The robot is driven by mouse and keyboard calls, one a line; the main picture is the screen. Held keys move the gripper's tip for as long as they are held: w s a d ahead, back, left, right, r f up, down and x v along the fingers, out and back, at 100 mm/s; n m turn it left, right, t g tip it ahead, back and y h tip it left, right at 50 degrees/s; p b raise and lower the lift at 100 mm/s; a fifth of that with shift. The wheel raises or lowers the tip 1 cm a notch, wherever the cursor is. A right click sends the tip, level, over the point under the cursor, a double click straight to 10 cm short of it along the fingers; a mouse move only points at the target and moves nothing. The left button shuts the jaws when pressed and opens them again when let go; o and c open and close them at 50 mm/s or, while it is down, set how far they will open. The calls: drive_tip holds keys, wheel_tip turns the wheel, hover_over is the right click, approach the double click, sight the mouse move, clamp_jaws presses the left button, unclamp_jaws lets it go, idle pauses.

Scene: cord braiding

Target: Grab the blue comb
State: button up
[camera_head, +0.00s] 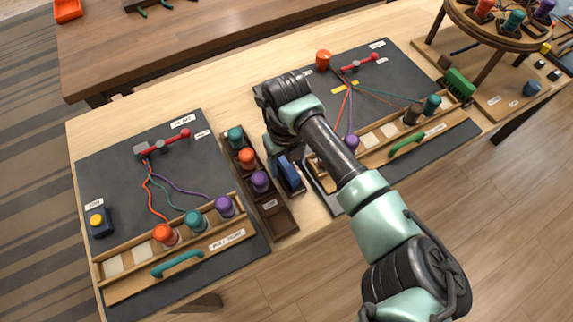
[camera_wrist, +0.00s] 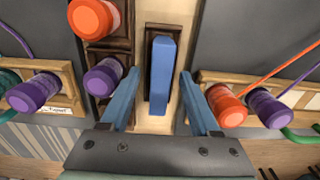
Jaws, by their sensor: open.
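The blue comb (camera_wrist: 162,75) is a plain long blue bar in a narrow dark wooden holder (camera_wrist: 149,52). In the wrist view it lies between the two blue fingers of my gripper (camera_wrist: 159,76), with clear gaps on both sides. The fingers are spread and hold nothing. In the head view the comb (camera_head: 290,172) shows as a dark blue piece beside the end of my arm, in the gap between the two dark boards. My arm hides part of that area, and the fingertips are hard to make out there.
A dark rack (camera_head: 278,216) with teal, orange and purple spools stands just left of the comb. The left board (camera_head: 120,180) and right board (camera_head: 380,75) carry cords, spools and wooden trays. In the wrist view, orange (camera_wrist: 228,108) and purple spools stand close to the right finger.

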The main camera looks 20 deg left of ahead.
clamp_jaws()
idle(0.4)
